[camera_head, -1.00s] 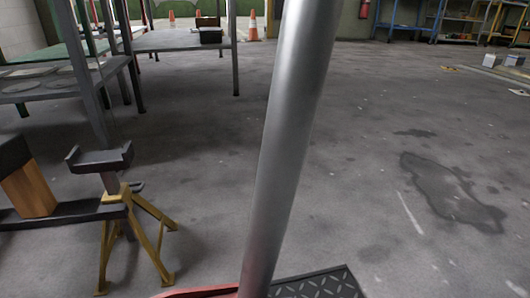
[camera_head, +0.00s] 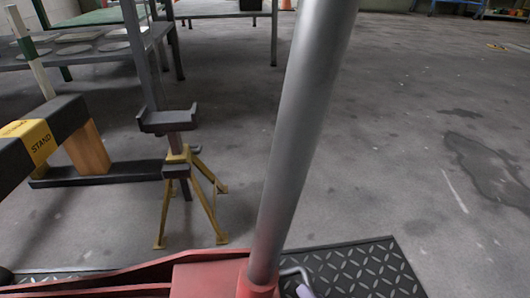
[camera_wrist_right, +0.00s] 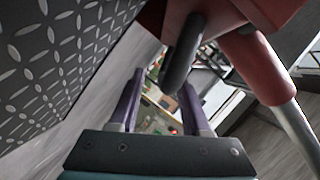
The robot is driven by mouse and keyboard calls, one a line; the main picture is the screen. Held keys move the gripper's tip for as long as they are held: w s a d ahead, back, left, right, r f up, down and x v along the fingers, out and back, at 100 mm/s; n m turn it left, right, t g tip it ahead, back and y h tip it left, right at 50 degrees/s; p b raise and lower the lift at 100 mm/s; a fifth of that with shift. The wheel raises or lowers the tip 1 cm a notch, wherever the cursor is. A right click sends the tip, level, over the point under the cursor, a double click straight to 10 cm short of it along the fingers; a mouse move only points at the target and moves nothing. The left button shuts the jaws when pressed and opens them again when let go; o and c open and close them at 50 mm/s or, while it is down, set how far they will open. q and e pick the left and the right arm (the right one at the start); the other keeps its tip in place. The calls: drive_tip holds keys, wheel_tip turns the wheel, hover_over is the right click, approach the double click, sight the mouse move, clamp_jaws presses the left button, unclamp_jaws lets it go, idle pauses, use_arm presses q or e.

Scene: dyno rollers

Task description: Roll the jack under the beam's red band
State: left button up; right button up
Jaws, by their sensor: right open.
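The red jack (camera_head: 205,278) shows at the bottom of the head view, with its grey pole (camera_head: 300,120) rising from it. The right wrist view shows its red body (camera_wrist_right: 245,60), pole (camera_wrist_right: 297,135) and a dark loop handle (camera_wrist_right: 183,52). My right gripper (camera_wrist_right: 163,88) is open, its purple fingers spread below the loop; I cannot tell whether they touch it. The dark beam (camera_head: 68,115) is at the left, with a yellow band marked STAND (camera_head: 40,142); no red band shows. My left gripper is out of view.
A yellow-legged stand (camera_head: 178,170) stands beyond the jack, near the beam's end and wooden block (camera_head: 88,148). A black tread-plate mat (camera_head: 365,268) lies by the jack. Metal tables (camera_head: 90,55) stand at the back left. The floor at the right is open.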

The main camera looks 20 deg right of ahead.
drive_tip(key=shift+w+a, duration=0.1)
drive_tip(key=shift+a, duration=0.6)
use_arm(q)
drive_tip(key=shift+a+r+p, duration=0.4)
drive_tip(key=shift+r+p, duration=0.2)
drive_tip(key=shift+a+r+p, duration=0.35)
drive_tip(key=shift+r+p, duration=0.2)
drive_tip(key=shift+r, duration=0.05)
use_arm(e)
drive_tip(key=v, duration=1)
drive_tip(key=shift+d, duration=0.15)
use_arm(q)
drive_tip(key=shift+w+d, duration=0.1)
use_arm(e)
drive_tip(key=shift+d, duration=0.1)
